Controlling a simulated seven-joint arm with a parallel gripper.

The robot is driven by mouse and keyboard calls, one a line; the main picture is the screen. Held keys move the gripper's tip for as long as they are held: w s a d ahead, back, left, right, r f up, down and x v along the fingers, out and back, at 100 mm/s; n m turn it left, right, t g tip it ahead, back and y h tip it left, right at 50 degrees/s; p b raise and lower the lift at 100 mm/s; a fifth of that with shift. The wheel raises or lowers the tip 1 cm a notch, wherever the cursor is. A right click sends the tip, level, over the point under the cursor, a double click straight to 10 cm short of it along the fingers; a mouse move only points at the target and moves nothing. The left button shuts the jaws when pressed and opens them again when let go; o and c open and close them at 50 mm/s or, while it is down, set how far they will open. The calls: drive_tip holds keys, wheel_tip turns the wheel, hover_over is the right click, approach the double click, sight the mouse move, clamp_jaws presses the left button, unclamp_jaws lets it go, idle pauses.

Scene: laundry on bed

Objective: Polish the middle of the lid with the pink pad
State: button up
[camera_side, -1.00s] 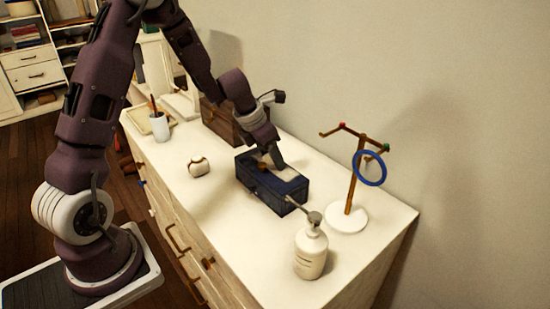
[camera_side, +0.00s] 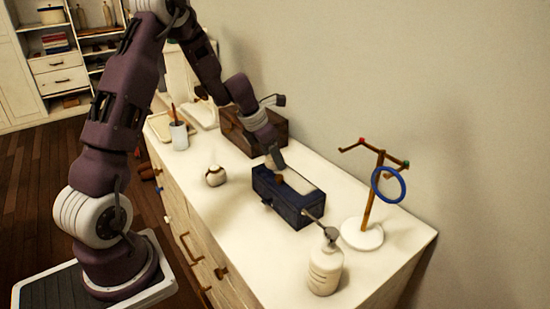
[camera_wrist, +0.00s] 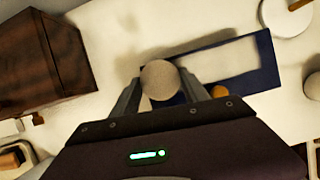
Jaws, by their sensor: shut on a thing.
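The dark blue box (camera_side: 282,205) stands on the white dresser top. Its lid has a pale rectangular middle panel (camera_side: 301,181), which also shows in the wrist view (camera_wrist: 228,58). My gripper (camera_side: 272,165) is at the back-left end of the box. In the wrist view my gripper (camera_wrist: 163,88) is shut on a round, pinkish-beige pad (camera_wrist: 160,78), beside the panel's end. I cannot tell whether the pad touches the lid.
A brown wooden chest (camera_side: 258,132) stands behind my gripper. A pump bottle (camera_side: 325,268) and a stand with a blue ring (camera_side: 388,184) are to the right.

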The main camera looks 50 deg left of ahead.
drive_tip(key=shift+r, duration=3)
drive_tip(key=shift+r, duration=1.5)
drive_tip(key=shift+f, duration=0.1)
drive_tip(key=s+d+f+m+g+h, duration=0.2)
drive_tip(key=s+f+m+h, duration=0.15)
drive_tip(key=s+m, duration=0.4)
drive_tip(key=m+g, duration=0.4)
drive_tip(key=m, duration=1.1)
hover_over(237, 220)
drive_tip(key=a, duration=0.1)
wheel_tip(237, 220, down, 4)
drive_tip(key=r, duration=0.1)
drive_tip(key=f, duration=1)
drive_tip(key=shift+w+a+f, duration=0.1)
drive_tip(key=shift+w+a, duration=0.05)
drive_tip(key=shift+w, duration=0.15)
drive_tip(key=shift+f, duration=0.1)
